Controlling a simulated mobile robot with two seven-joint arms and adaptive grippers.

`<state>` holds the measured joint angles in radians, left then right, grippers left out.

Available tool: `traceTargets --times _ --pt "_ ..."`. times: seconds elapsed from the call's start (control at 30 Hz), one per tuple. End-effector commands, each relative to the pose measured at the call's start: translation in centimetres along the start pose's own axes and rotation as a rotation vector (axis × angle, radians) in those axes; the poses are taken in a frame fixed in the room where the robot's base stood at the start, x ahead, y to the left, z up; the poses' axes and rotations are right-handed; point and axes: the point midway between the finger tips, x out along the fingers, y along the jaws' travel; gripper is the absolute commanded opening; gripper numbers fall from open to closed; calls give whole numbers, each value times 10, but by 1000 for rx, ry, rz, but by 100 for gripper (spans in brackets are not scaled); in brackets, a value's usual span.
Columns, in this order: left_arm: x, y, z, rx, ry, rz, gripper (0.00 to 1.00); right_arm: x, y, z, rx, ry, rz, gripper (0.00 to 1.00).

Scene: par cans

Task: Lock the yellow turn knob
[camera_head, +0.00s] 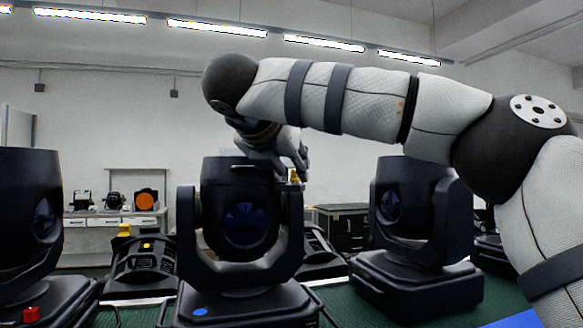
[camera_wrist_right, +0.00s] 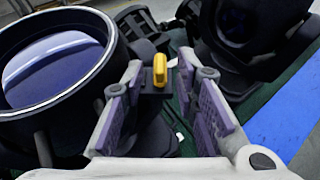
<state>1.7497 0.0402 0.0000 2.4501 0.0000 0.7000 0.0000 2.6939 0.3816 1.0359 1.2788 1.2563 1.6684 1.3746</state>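The yellow turn knob (camera_wrist_right: 159,70) stands upright at the centre of the right wrist view, on a dark bracket beside a moving-head light with a large round lens (camera_wrist_right: 58,68). In the head view, a small yellow part (camera_head: 294,175) shows at the upper right of the middle light (camera_head: 245,215), just below my right gripper (camera_head: 290,160). In the wrist view, my right gripper (camera_wrist_right: 160,66) is open, its two padded fingers apart, one on each side of the knob in the picture. I cannot tell whether either finger touches it. My left gripper is not in view.
Other dark moving-head lights stand at the left (camera_head: 25,215) and right (camera_head: 405,235) on a green surface (camera_head: 345,312). A lower device with a yellow part (camera_head: 124,230) is behind. A blue strip (camera_wrist_right: 290,120) lies at the right. A wall bench (camera_head: 110,218) is farther back.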

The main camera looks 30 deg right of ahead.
Motion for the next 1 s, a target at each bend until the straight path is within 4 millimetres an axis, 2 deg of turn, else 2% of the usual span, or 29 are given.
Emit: traceTargets --times 0.1,0.33,0.37,0.47,1.0 --pt "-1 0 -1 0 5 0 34 7 -1 1 2 -2 1 28" --pt "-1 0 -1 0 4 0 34 8 0 1 1 -2 1 28" --pt "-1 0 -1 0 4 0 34 8 0 1 1 -2 1 23" --pt "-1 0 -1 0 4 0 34 8 0 1 1 -2 1 0" --pt "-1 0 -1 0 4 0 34 8 -1 1 -17 -2 48 0"
